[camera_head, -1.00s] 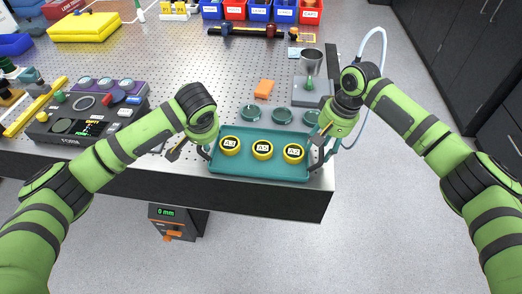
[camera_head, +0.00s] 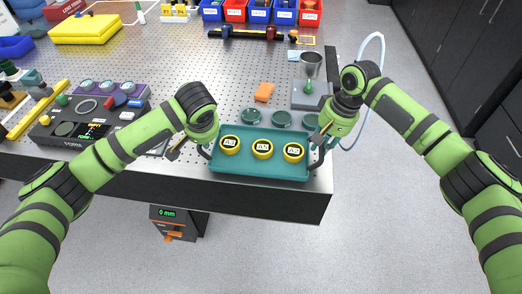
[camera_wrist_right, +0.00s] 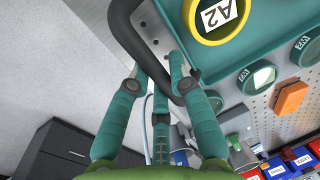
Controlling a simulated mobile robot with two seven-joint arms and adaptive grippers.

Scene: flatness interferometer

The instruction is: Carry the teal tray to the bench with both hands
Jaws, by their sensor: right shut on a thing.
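The teal tray (camera_head: 262,168) is at the bench's front edge, with a dark handle at each end. It looks level; I cannot tell whether it rests on the bench top. Several yellow-rimmed round pieces (camera_head: 262,149) with white labels stand in a row on it. My right gripper (camera_head: 321,141) is at the right handle. In the right wrist view its teal fingers (camera_wrist_right: 165,85) are shut around the dark handle (camera_wrist_right: 128,32). My left gripper (camera_head: 203,147) is at the left handle; its fingers are mostly hidden, so its hold is unclear.
Teal round pieces (camera_head: 281,118), an orange block (camera_head: 264,92) and a grey stand with a metal cup (camera_head: 311,92) are just behind the tray. A control panel (camera_head: 88,118) stands at left. Bins line the back. Floor is open in front and at right.

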